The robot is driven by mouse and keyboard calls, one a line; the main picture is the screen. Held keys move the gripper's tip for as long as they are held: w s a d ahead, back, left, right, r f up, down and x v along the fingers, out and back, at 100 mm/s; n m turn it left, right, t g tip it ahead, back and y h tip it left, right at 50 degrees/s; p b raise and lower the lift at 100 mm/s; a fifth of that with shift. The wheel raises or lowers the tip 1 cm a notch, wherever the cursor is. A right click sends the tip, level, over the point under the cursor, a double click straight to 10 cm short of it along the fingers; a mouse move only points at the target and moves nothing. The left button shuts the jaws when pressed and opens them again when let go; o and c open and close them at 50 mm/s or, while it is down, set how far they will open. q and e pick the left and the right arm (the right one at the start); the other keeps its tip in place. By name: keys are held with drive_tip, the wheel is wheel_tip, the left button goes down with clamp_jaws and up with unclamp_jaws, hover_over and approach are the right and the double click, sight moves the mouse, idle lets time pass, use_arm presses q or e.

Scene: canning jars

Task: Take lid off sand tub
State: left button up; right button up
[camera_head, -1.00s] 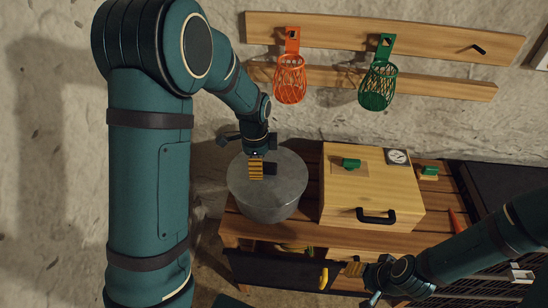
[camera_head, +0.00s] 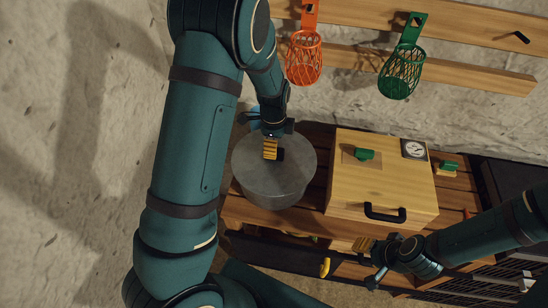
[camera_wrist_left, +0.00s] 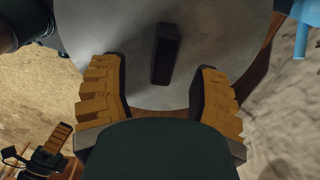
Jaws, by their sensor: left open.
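The sand tub (camera_head: 272,192) is a round grey metal tub at the left of the wooden bench. Its flat grey lid (camera_head: 250,165) is on, with a dark bar handle (camera_wrist_left: 166,54) in the middle. My left gripper (camera_head: 271,152) is open just over the lid. In the left wrist view the handle stands between and slightly beyond the fingertips (camera_wrist_left: 161,75), apart from both. In the head view the left hand partly hides the handle. My right gripper (camera_head: 364,264) is open and empty in front of the bench.
A wooden box (camera_head: 375,185) with a black handle and green knob stands right of the tub. Orange (camera_head: 304,60) and green (camera_head: 401,72) mesh baskets hang on the wall rail behind. A blue object (camera_wrist_left: 302,35) is beside the tub.

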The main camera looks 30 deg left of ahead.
sight(294, 167)
use_arm(q)
drive_tip(key=f, duration=0.5)
drive_tip(key=shift+w, duration=0.25)
drive_tip(key=shift+s, duration=0.1)
clamp_jaws()
